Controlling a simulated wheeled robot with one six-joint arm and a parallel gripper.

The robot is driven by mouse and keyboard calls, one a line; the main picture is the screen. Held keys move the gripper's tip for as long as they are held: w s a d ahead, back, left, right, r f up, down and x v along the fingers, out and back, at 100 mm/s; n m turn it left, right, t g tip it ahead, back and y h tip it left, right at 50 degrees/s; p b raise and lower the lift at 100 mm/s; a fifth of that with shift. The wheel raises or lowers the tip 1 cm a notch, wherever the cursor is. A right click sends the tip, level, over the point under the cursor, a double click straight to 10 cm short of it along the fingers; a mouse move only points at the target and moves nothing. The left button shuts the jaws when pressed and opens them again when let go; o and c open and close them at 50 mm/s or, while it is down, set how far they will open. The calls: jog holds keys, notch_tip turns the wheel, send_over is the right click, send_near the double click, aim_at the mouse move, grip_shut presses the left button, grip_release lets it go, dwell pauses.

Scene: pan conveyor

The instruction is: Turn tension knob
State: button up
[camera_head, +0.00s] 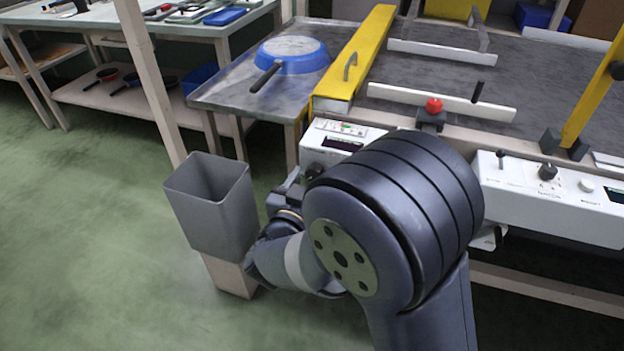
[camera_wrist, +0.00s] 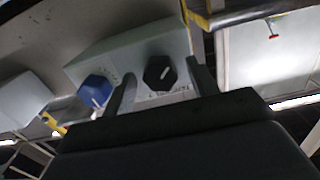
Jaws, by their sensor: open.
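In the wrist view a black knob (camera_wrist: 159,73) with a pale pointer line sits on a light box face. Small lettering below it is too small to read. My gripper (camera_wrist: 160,70) is open, one finger at each side of this knob in the picture. I see no clear contact, and cannot tell whether the fingertips reach around it. A blue knob (camera_wrist: 95,90) is left of the left finger. In the head view my gripper (camera_head: 290,189) is partly hidden by my arm, close to the left white control box (camera_head: 345,128). A dark knob (camera_head: 313,171) shows low on that box.
A grey bin (camera_head: 210,208) stands just left of my gripper. The right control box (camera_head: 550,205) carries another black knob (camera_head: 548,171). A red button (camera_head: 433,105) sits on the conveyor edge above my arm. A blue pan (camera_head: 292,54) lies on the metal table. Green floor is free at left.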

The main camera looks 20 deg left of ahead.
jog(key=shift+w, duration=0.45)
jog(key=shift+c, duration=0.2)
jog(key=c, duration=1)
jog(key=shift+o, duration=0.2)
jog(key=shift+f+m+b, duration=0.1)
jog(key=shift+m+b, duration=0.2)
jog(key=shift+b, duration=0.05)
jog(key=shift+m+b, duration=1.85)
jog(key=shift+m, duration=0.75)
